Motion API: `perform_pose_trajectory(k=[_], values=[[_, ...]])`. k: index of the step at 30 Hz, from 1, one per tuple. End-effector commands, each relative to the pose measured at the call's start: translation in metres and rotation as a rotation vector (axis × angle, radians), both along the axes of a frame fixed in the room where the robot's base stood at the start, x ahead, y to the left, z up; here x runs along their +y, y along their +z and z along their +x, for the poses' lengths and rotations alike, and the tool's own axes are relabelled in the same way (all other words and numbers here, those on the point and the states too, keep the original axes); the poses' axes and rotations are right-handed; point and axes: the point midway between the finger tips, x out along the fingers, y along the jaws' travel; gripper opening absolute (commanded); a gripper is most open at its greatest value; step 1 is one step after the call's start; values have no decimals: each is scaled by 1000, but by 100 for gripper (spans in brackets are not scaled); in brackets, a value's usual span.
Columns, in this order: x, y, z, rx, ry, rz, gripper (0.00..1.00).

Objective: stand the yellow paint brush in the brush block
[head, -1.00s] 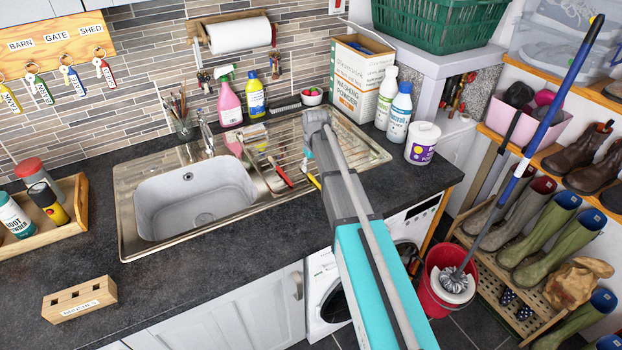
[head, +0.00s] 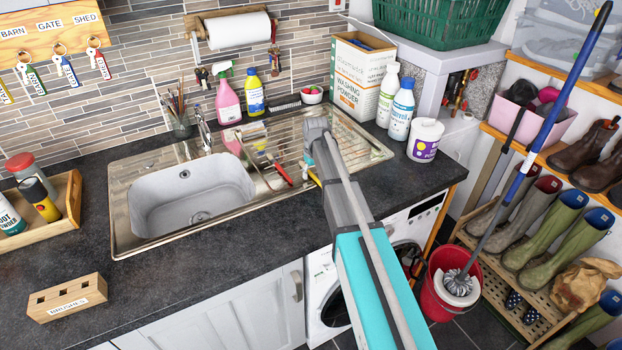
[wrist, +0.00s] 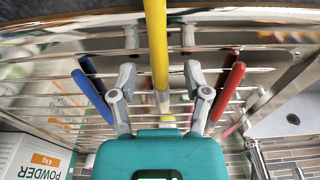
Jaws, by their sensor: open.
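The yellow paint brush (wrist: 158,45) lies on the ribbed metal drainer, and its handle runs between my gripper's two fingers in the wrist view. In the head view only a short bit of yellow (head: 314,178) shows beside my wrist. My gripper (wrist: 159,65) is open around the brush, with a gap on both sides. In the head view my arm hides the fingertips. The brush block (head: 66,298) is a wooden block with a label and several holes in its top, at the counter's front left. Its holes look empty.
A red-handled brush (wrist: 230,92) and a blue-handled one (wrist: 92,95) lie on either side of my fingers. The sink (head: 190,200) lies between drainer and block. A wooden tray (head: 68,205) stands behind the block. Bottles (head: 400,110) and a white tub (head: 425,140) stand right of the drainer.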

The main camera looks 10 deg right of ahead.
Motion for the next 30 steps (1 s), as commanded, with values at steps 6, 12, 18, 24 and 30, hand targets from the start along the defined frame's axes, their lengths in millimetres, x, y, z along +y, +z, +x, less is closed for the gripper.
perform_pose_trajectory(k=[6,12,18,24,30], values=[[0,-2,0,0,0,0,62],[0,-2,0,0,0,0,62],[0,-2,0,0,0,0,62],[0,-2,0,0,0,0,32],[0,-2,0,0,0,0,0]])
